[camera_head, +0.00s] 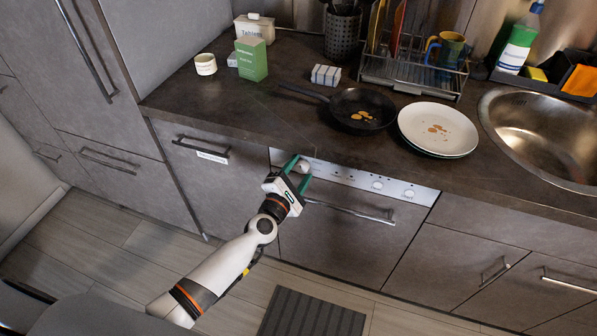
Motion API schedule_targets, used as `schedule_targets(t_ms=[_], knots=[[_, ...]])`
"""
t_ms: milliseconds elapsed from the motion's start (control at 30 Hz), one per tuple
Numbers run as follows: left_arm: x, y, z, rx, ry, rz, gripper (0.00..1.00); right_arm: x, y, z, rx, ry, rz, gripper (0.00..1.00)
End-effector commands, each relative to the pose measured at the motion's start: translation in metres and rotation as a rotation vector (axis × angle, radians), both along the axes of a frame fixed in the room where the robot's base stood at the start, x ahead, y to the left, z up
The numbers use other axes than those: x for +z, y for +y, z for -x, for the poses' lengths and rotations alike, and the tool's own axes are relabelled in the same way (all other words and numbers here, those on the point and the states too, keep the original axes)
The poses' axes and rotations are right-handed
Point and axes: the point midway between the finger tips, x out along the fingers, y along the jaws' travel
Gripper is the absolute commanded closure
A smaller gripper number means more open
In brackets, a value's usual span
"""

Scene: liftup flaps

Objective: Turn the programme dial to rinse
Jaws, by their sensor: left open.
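The dishwasher's light control strip (354,176) runs under the worktop edge, above a grey door with a bar handle (352,211). A round pale programme dial (304,166) sits near the left end of the strip. My left gripper (299,168) is at the dial, its green fingers open, one on each side of it. I cannot tell whether the fingers touch the dial, and its setting is too small to read. Small round buttons (377,185) show further right on the strip. My right gripper is not in view.
A frying pan (361,110) and stacked plates (437,129), both soiled, stand on the worktop (230,105) above the strip. A sink (540,120) and dish rack (412,75) are to the right. A dark mat (311,314) lies on the floor.

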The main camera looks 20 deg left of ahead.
Motion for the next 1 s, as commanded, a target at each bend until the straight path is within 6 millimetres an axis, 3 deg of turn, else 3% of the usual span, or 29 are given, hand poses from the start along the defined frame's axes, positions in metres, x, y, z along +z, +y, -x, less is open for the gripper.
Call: schedule_targets(t_ms=[100, 367, 667, 1000], knots=[[0.000, 0.000, 0.000, 0.000, 0.000, 0.000, 0.47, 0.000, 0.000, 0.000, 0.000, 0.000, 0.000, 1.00], [0.000, 0.000, 0.000, 0.000, 0.000, 0.000, 0.89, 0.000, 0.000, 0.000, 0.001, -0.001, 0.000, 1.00], [0.001, 0.000, 0.000, 0.000, 0.000, -0.035, 0.90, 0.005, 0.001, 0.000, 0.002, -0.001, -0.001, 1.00], [0.004, -0.001, 0.000, -0.001, -0.009, -0.253, 0.90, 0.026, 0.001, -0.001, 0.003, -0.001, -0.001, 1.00]])
